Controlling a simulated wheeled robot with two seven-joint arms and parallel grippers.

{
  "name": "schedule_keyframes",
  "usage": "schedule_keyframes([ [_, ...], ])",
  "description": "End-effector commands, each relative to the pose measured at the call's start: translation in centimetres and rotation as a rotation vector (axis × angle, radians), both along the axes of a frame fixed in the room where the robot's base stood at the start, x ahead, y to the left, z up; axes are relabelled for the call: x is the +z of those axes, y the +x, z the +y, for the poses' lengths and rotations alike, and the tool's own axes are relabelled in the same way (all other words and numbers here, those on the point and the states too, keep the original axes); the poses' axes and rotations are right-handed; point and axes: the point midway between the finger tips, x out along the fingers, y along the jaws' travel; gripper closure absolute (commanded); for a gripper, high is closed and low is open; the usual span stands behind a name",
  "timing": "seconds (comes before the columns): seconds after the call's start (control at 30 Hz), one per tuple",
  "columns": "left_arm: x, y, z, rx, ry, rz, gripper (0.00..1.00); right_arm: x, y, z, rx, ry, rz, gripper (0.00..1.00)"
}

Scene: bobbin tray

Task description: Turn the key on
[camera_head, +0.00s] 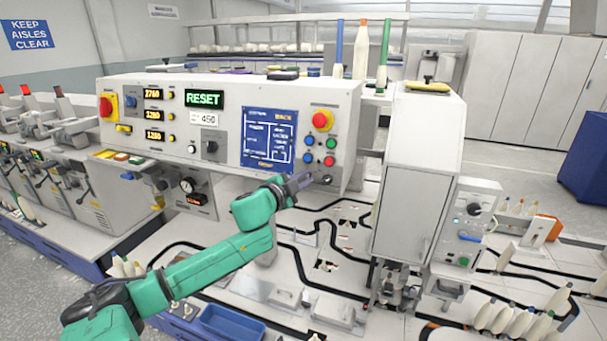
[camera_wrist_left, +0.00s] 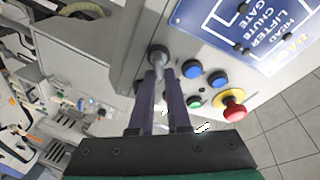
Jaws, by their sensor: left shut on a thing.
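The control panel (camera_head: 225,130) is a pale box with a blue screen, lit readouts and several buttons. My left gripper (camera_head: 306,179) reaches its lower right corner, below the coloured buttons. In the left wrist view its two dark purple fingers (camera_wrist_left: 158,78) are shut on a small grey key (camera_wrist_left: 157,56) standing out from the panel face. The fingers cover part of the key, and its exact angle is hard to tell. A dark round fitting (camera_head: 327,180) shows just right of the fingertips in the head view. My right gripper is not in view.
Close to the fingers are a blue button (camera_wrist_left: 192,68), a green button (camera_wrist_left: 195,102) and a red emergency button on a yellow base (camera_wrist_left: 232,107). A white cabinet (camera_head: 415,170) stands right of the panel. Below lies a pale worktop with black tracks (camera_head: 300,255).

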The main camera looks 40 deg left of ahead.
Motion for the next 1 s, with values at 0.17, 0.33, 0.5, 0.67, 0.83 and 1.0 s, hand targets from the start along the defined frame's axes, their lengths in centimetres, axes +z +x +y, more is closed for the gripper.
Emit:
schedule_keyframes([
  [0.17,0.10,0.00,0.17,0.001,0.017,0.004,1.00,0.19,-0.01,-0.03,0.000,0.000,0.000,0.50],
  [0.33,0.10,0.00,0.18,0.001,0.017,0.004,1.00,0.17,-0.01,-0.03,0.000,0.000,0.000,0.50],
  [0.5,0.13,0.00,0.19,0.001,0.017,0.003,0.70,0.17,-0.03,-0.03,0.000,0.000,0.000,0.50],
  [0.67,0.10,0.00,0.12,0.000,0.016,0.003,0.55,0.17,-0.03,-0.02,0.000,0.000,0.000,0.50],
  [0.83,0.06,-0.01,0.07,-0.001,0.015,0.003,0.55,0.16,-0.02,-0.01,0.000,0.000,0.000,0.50],
  [1.0,-0.08,-0.65,-0.04,-0.002,0.012,0.006,0.55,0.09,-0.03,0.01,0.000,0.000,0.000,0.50],
])
